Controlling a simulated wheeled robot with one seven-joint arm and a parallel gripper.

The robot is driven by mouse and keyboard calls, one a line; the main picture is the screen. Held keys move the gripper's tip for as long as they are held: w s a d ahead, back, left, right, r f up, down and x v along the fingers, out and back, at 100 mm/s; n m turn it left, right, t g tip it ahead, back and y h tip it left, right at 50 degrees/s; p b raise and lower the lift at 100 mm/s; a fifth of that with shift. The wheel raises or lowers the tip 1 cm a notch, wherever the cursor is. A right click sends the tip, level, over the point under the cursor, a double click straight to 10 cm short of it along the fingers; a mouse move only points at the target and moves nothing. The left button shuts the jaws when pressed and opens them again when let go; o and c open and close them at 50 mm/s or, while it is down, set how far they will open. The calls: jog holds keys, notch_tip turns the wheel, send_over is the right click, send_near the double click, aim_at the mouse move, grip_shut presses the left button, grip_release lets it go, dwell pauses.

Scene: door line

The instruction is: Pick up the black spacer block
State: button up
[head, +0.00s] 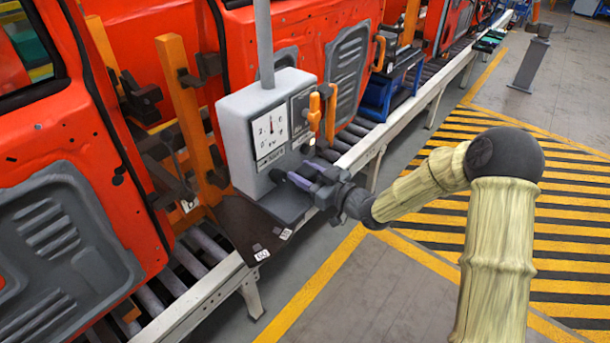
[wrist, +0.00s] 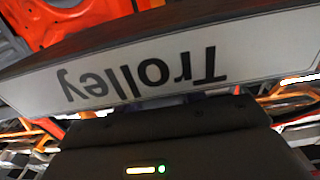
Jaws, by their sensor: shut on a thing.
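My gripper (head: 306,174) is at the end of my arm, in front of the grey box on the conveyor line. It is shut on the black spacer block. In the wrist view the black spacer block (wrist: 190,24) shows close up as a dark body across the picture. A white label on it reads "Trolley" upside down. The fingertips are hidden in the wrist view. In the head view the block is hard to tell apart from the dark parts around my fingers.
A grey box (head: 243,125) with a dial and orange handles stands close behind my gripper. A dark tray (head: 240,228) lies below left. Orange door panels (head: 300,45) stand along the roller conveyor (head: 190,315).

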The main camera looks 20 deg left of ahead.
jog(key=shift+r, duration=0.15)
notch_tip(320, 180, up, 28)
jog(key=b, duration=0.3)
jog(key=shift+b, duration=0.3)
